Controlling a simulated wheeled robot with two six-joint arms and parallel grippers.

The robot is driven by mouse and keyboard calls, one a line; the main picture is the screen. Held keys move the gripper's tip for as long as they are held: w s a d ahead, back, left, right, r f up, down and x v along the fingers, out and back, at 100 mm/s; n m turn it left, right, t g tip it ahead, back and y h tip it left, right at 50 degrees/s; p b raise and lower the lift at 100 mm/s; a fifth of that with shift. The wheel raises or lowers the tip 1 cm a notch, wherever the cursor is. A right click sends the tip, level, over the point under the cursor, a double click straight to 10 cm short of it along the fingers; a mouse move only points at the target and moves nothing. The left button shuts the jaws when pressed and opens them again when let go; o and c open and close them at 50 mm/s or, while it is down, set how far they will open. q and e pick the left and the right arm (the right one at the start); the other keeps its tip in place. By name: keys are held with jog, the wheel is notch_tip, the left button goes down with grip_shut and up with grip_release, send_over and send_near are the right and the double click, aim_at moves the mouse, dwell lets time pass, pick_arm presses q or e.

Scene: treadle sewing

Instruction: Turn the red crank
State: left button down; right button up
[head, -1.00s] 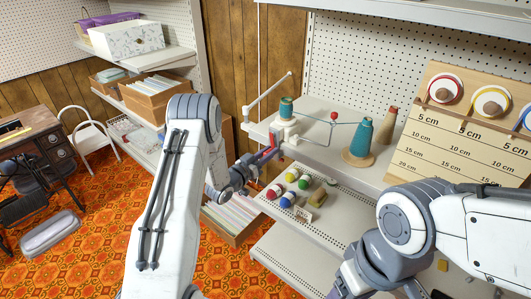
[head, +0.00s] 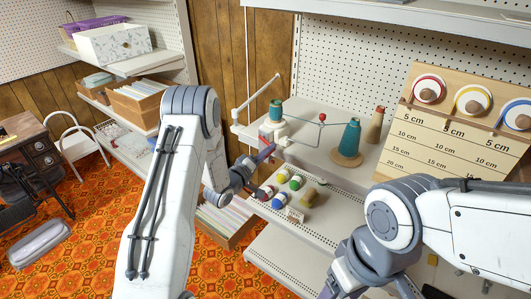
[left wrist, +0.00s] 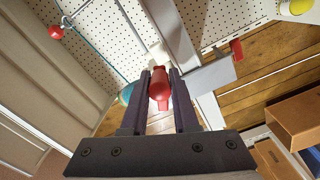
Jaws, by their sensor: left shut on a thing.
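The winder (head: 275,130) is a white device on the upper shelf with a teal thread cone (head: 276,108) on it. My left gripper (head: 266,153) is at its front, over the shelf edge. In the left wrist view, the red crank's handle (left wrist: 159,88) sits between the two dark fingers of my left gripper (left wrist: 160,98), which are shut on it. In the head view the fingers hide most of the crank. My right arm is at the lower right; the fingertips of its gripper are cut off by the frame's bottom.
A wire guide with a red ball (head: 322,117) reaches right of the winder. A larger teal cone (head: 350,138) and a brown cone (head: 376,124) stand beside it. A measuring board (head: 440,130) leans at the right.

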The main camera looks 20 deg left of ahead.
aim_at(268, 143)
pick_arm(q)
jog(key=r+n, duration=0.1)
jog(key=n, duration=0.1)
jog(key=r+n+p, duration=0.1)
jog(key=shift+d+n, duration=0.15)
jog(key=shift+n, duration=0.25)
jog(key=n, duration=0.1)
jog(key=r+n+p, duration=0.1)
jog(key=n, duration=0.1)
jog(key=shift+r+n, duration=0.3)
jog(key=n+p, duration=0.1)
jog(key=r+n+p, duration=0.1)
jog(key=n, duration=0.1)
jog(key=shift+a+r+n, duration=0.15)
jog(key=shift+a+n, duration=0.15)
jog(key=shift+w+a+r+n+p, duration=0.1)
jog(key=shift+a+r+n+p, duration=0.15)
jog(key=shift+n, duration=0.4)
jog(key=shift+w+a+r+n+p, duration=0.1)
jog(key=shift+r+n+p, duration=0.1)
jog(key=shift+n, duration=0.45)
jog(key=c, duration=0.8)
grip_release()
